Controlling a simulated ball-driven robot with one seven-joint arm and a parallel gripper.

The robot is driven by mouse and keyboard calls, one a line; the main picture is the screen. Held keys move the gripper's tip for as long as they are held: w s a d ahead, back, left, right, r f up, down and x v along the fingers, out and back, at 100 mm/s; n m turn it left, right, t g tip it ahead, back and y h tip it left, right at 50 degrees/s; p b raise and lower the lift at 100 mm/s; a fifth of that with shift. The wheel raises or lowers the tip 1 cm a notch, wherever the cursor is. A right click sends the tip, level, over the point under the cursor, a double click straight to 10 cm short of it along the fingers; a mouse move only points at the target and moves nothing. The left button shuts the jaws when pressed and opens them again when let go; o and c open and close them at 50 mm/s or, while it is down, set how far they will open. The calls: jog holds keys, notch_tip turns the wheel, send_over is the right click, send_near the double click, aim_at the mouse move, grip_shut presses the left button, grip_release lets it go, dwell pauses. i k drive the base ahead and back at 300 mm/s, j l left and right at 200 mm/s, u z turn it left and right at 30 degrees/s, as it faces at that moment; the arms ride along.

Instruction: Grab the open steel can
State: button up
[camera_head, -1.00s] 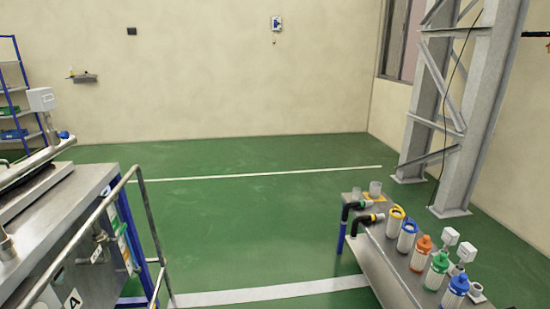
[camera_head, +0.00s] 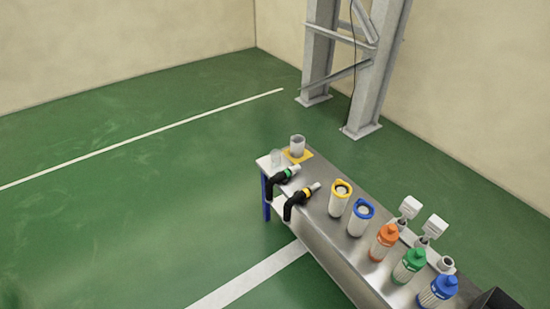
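An open-topped grey can (camera_head: 297,146) stands upright on a yellow pad (camera_head: 305,155) at the far end of the steel bench. It looks like the steel can, but it is small and its material is hard to tell. A clear, glass-like cup (camera_head: 276,158) stands just left of it. My gripper is not in view, so nothing shows of its fingers or what they hold.
The steel bench (camera_head: 322,215) carries two black elbow fittings (camera_head: 290,184), canisters with yellow (camera_head: 340,198) and blue (camera_head: 361,218) rings, and orange, green and blue-capped bottles. A steel column (camera_head: 375,75) stands behind. Green floor left of the bench is clear.

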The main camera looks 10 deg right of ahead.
aim_at(297, 142)
jog(key=i+j+z, duration=0.35)
jog(key=i, duration=0.15)
jog(key=i+j+z, duration=0.1)
jog(key=i+j, duration=0.75)
jog(key=i, duration=0.25)
jog(key=i+j+z, duration=0.15)
jog(key=i+j, duration=0.75)
jog(key=i, duration=0.15)
